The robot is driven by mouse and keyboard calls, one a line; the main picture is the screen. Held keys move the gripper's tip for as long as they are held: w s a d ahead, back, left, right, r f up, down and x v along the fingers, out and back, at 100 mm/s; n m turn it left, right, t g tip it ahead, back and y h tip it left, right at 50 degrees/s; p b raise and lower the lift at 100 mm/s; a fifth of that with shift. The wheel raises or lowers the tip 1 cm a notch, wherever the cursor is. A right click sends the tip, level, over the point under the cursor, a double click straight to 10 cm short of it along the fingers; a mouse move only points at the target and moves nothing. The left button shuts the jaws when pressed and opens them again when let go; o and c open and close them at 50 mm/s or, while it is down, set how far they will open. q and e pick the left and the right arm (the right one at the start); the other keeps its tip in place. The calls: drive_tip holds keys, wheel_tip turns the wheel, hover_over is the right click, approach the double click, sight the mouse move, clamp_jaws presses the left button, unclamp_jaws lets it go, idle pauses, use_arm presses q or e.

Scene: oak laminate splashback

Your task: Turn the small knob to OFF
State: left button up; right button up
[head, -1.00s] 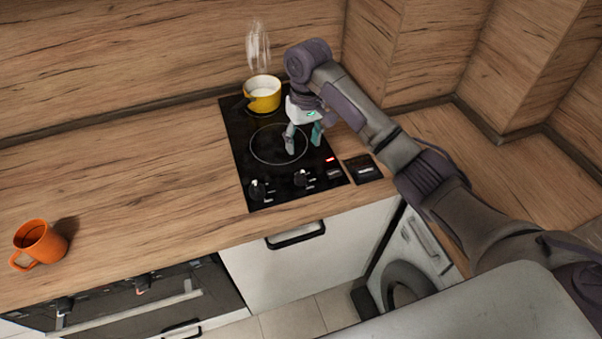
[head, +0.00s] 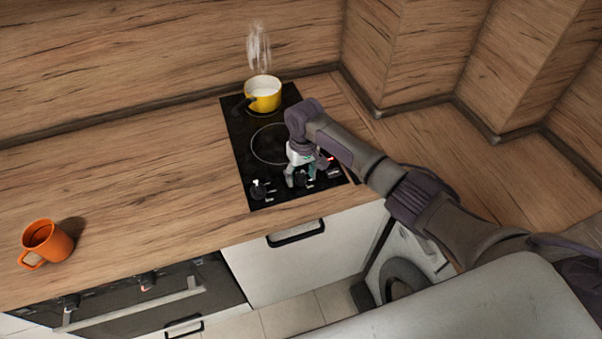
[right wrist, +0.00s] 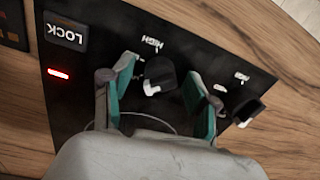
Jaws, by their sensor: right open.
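Two black knobs sit along the front of the black cooktop (head: 240,160). My right gripper (head: 301,178) is open over the right-hand knob (head: 303,181). In the right wrist view this knob (right wrist: 159,74) stands between the two teal-padded fingertips (right wrist: 155,88), with gaps on both sides. Its white pointer mark faces the gripper side, away from the HIGH label. The other knob (head: 259,188) is outside the fingers, and shows in the right wrist view (right wrist: 247,110) with a white mark too. I cannot tell which is the small knob. My left gripper is out of view.
A yellow pot (head: 263,95) with white contents steams on the rear burner. A LOCK label (right wrist: 66,35) and a lit red bar (right wrist: 59,73) are near the knobs. An orange mug (head: 46,243) stands on the left counter. The middle counter (head: 150,170) is clear.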

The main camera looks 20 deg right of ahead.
drive_tip(key=shift+c, duration=0.3)
clamp_jaws()
drive_tip(key=shift+n, duration=0.3)
drive_tip(key=n+p, duration=0.1)
drive_tip(key=n, duration=0.2)
drive_tip(key=shift+r, duration=0.1)
drive_tip(key=n, duration=0.6)
drive_tip(key=shift+w, duration=0.1)
drive_tip(key=shift+n, duration=0.3)
drive_tip(key=shift+o, duration=0.3)
unclamp_jaws()
